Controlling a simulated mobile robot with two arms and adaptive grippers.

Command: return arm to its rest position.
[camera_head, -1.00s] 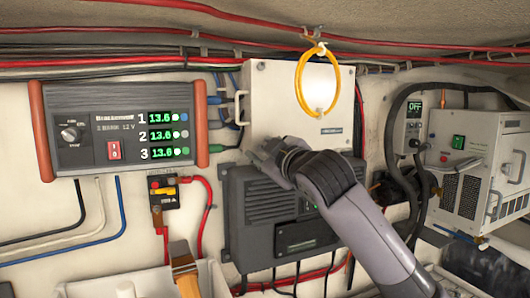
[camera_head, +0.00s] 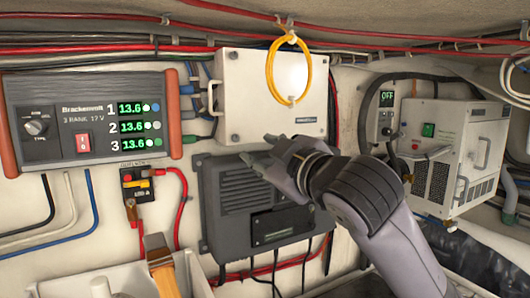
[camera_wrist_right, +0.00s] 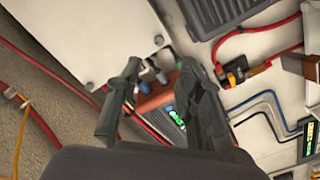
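My right arm (camera_head: 375,205) reaches in from the lower right in the head view, in front of the wall equipment. Its gripper (camera_head: 256,148) points left, near the lower edge of the white box and the top of the dark grey finned unit. Its fingers are apart and I see nothing between them. In the right wrist view the two dark fingers (camera_wrist_right: 160,64) are also spread, with the charger panel visible beyond the gap. I cannot tell whether the gripper touches anything. My left gripper is not in view.
The white box (camera_head: 240,95) has a yellow cable loop (camera_head: 289,70) hanging before it. The charger panel (camera_head: 95,85) is at left, the grey finned unit (camera_head: 225,205) below the box, and a vented unit (camera_head: 450,150) at right.

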